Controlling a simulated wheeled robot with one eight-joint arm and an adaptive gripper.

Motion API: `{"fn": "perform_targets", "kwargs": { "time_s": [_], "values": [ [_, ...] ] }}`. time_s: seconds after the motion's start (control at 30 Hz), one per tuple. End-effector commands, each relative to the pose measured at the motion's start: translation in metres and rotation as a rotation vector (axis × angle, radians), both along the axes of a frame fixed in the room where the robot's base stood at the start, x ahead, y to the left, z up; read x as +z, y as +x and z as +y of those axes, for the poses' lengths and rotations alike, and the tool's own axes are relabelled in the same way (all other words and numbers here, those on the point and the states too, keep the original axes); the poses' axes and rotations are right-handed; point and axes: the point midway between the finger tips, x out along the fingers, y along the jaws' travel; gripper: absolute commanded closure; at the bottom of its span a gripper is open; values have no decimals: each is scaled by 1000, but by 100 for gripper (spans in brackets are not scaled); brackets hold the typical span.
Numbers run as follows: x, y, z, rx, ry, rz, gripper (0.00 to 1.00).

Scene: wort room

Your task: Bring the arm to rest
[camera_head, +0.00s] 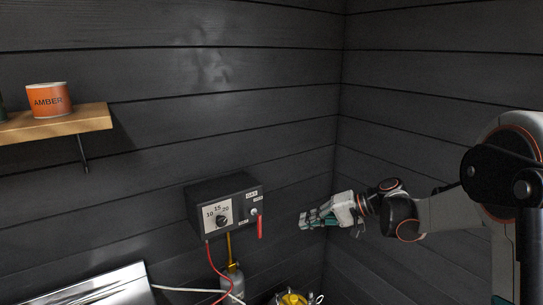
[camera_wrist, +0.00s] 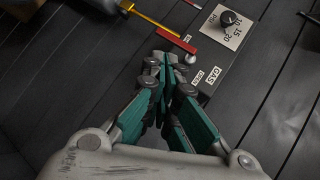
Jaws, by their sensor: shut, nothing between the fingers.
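My gripper (camera_head: 307,220) is at the end of my arm, which reaches in from the right in the head view. It points left, a little to the right of the black gas control box (camera_head: 224,203) on the wall. In the wrist view the green-padded fingers of my gripper (camera_wrist: 164,68) are shut with nothing between them. The fingertips appear close to the box's GAS label and red lever (camera_wrist: 176,39). I cannot tell whether they touch the box.
A dial (camera_wrist: 229,18) sits on the box. A wooden shelf (camera_head: 85,117) at left holds an orange AMBER tin (camera_head: 48,100). Below are a gas bottle (camera_head: 232,279), a metal sheet-like surface (camera_head: 85,290) and a yellow-topped burner-like item (camera_head: 293,299). The wall corner lies behind my arm.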

Motion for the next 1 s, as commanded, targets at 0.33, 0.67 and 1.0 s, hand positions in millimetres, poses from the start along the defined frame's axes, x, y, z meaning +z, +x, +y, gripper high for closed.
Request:
{"fn": "perform_targets", "kwargs": {
  "time_s": [0.33,0.67,1.0],
  "values": [
    [34,-82,1,-71,-268,-6,100],
    [45,-169,-16,-129,-518,-55,100],
    [37,-257,-46,-173,-768,-148,100]
  ]
}}
